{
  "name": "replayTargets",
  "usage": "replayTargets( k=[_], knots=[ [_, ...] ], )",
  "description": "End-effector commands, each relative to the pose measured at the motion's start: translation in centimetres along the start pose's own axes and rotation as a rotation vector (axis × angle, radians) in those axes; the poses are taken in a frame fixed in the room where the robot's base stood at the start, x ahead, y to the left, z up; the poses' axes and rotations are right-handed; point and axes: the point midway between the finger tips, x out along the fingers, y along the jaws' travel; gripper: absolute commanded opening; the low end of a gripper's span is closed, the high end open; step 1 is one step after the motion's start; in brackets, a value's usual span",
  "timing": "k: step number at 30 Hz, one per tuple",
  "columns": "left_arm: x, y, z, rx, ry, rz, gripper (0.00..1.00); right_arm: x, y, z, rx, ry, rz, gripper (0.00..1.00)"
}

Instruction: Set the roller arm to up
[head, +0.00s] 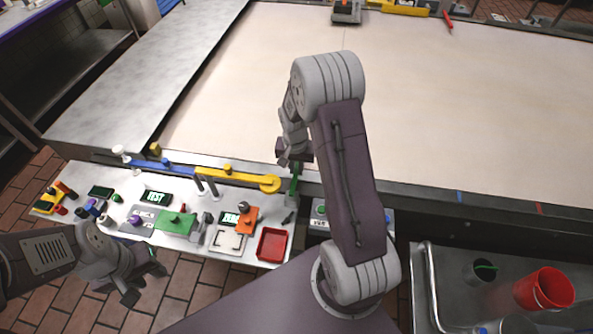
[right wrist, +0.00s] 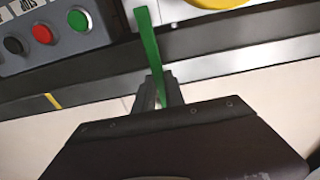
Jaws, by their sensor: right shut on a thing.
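A green bar (head: 294,186) stands at the table's near edge, just right of the round end of a yellow bar. I cannot tell for sure whether it is the roller arm's lever. My right gripper (head: 292,163) is at its upper part. In the right wrist view the green bar (right wrist: 149,42) runs into my right gripper (right wrist: 158,90), which is shut on it. Its held end is partly hidden between the fingers. My left gripper (head: 146,284) is empty and its fingers are apart, low at the left, before the side bench.
A yellow bar (head: 232,175) and a blue bar (head: 160,167) run along the table edge. A control box with red and green buttons (right wrist: 41,34) is close by. The side bench holds a red tray (head: 273,246) and a green plate (head: 172,222). The large pale table (head: 440,110) is mostly clear.

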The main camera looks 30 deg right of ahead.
Motion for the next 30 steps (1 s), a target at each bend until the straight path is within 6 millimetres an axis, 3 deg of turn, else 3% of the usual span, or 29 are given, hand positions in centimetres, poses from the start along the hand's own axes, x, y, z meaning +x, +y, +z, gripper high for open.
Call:
replayTargets(
  k=[7,15,21,30],
  knots=[
    [7.2,-0.1,0.8,0.000,0.000,0.000,0.36,-0.2,-0.2,0.3,-0.004,0.196,-0.007,0.00],
    [14.6,-0.3,1.5,0.000,0.000,0.000,0.36,-1.8,-0.2,1.0,-0.002,0.372,-0.007,0.00],
    [17.8,-0.3,1.9,0.000,0.000,0.000,0.36,-3.0,-0.1,1.4,-0.001,0.457,-0.005,0.00],
    [19.2,-0.4,2.0,0.000,0.000,0.000,0.36,-4.0,0.0,1.5,0.001,0.507,-0.001,0.00]
  ],
)
